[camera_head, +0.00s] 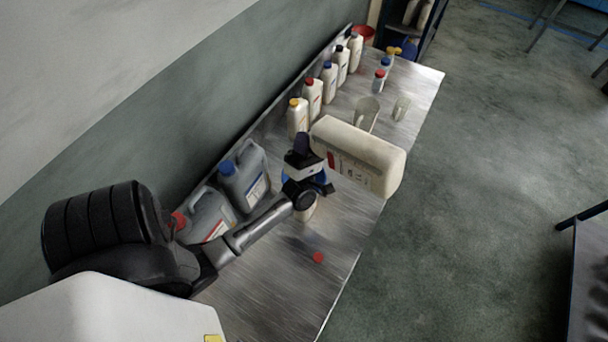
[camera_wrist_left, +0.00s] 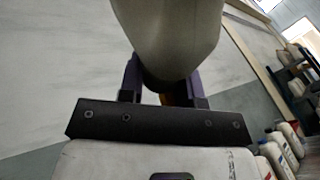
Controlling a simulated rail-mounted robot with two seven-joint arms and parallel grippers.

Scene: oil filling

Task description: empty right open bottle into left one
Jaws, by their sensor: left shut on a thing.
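My left gripper (camera_head: 303,145) is shut on a large off-white bottle (camera_head: 372,158). It is tipped onto its side, seemingly above the metal table, with its red-printed label facing the camera. Its mouth is hidden. In the left wrist view the rounded lower part of this bottle (camera_wrist_left: 170,35) sits between the two dark fingers. My right gripper is not in view.
Grey jerrycans (camera_head: 243,178) stand by the wall beside my left arm. Several white capped bottles (camera_head: 313,97) line the table's wall side. Beakers (camera_head: 367,112) stand behind the held bottle. A red cap (camera_head: 319,257) lies on the clear near part of the table.

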